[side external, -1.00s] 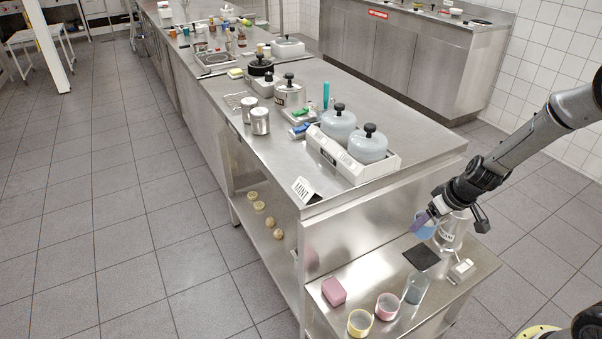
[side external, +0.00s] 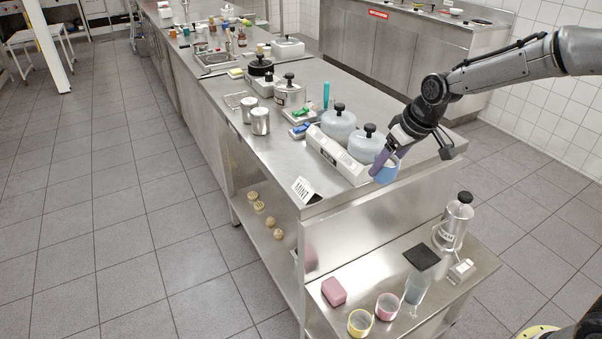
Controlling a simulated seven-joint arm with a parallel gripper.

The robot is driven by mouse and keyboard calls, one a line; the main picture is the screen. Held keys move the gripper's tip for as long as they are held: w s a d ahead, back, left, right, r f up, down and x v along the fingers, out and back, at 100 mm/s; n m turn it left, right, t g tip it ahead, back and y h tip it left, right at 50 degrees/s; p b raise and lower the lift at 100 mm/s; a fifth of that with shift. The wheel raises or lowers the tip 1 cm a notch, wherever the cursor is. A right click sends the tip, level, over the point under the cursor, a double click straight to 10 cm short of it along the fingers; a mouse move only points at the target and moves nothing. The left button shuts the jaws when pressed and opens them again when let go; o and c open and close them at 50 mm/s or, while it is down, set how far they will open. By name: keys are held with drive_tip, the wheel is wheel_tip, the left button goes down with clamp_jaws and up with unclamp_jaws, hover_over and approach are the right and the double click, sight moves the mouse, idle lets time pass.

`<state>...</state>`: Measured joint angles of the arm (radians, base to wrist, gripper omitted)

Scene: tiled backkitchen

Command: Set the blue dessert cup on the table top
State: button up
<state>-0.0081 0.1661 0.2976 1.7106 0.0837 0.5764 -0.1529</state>
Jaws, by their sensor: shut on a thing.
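The blue dessert cup (side external: 386,172) is held in my gripper (side external: 381,167), which is shut on it. A purple finger of the gripper shows at the cup's left side. Cup and gripper are at the near right edge of the steel table top (side external: 330,202), just in front of the white tray with lidded pots. I cannot tell whether the cup touches the table or hangs above it.
The white tray (side external: 330,150) holds two grey-blue pots with black knobs. A MINT sign (side external: 303,190) stands at the near corner.

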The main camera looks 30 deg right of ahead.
drive_tip(key=w+a+r+n, duration=0.2)
drive_tip(key=w+a+r, duration=0.2)
drive_tip(key=a+r, duration=0.4)
drive_tip(key=shift+y, duration=0.5)
drive_tip(key=w+a+f, duration=0.1)
drive_tip(key=w+f, duration=0.2)
drive_tip(key=w, duration=0.1)
drive_tip(key=w+a+f, duration=0.1)
drive_tip(key=w+f, duration=0.2)
drive_tip(key=w, duration=0.1)
drive_tip(key=w+a+f, duration=0.1)
drive_tip(key=w+f, duration=0.2)
drive_tip(key=w, duration=0.2)
drive_tip(key=shift+a+f, duration=0.2)
drive_tip(key=shift+f, duration=0.15)
drive_tip(key=shift+w+f, duration=0.45)
drive_tip(key=shift+f, duration=1.6)
drive_tip(key=shift+f, duration=0.15)
drive_tip(key=o, duration=1.4)
drive_tip(key=shift+o, duration=0.2)
